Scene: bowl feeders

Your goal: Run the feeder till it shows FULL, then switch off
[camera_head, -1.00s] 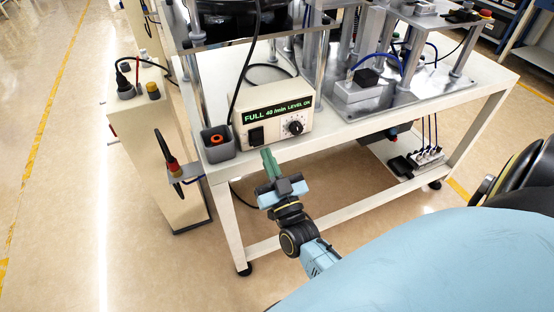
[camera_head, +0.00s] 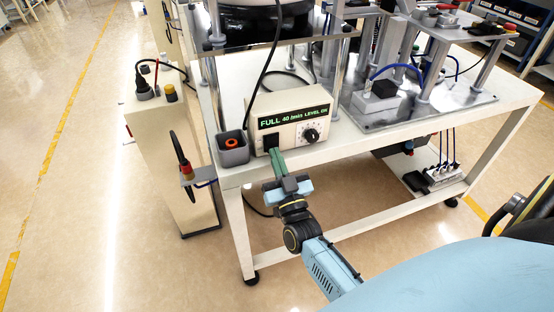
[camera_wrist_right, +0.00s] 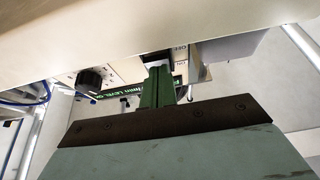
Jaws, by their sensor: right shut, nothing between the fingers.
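The feeder's control box (camera_head: 292,136) stands on the front edge of the white table. Its display (camera_head: 294,115) reads "FULL 40 /min LEVEL OK" in green letters. A black rocker switch (camera_head: 271,141) is at the lower left of its face and a round dial (camera_head: 310,135) at the right. My right gripper (camera_head: 277,156) is shut and empty, with its green fingertips at the switch, partly covering its lower part. In the wrist view, the fingers (camera_wrist_right: 157,86) point at the box beside the ON marking; whether they touch the switch I cannot tell. My left gripper is not in view.
A grey bin (camera_head: 233,149) with an orange-ringed part stands left of the box. A metal fixture (camera_head: 377,98) stands to the right on the white table (camera_head: 345,130). A pale cabinet (camera_head: 165,150) stands at left.

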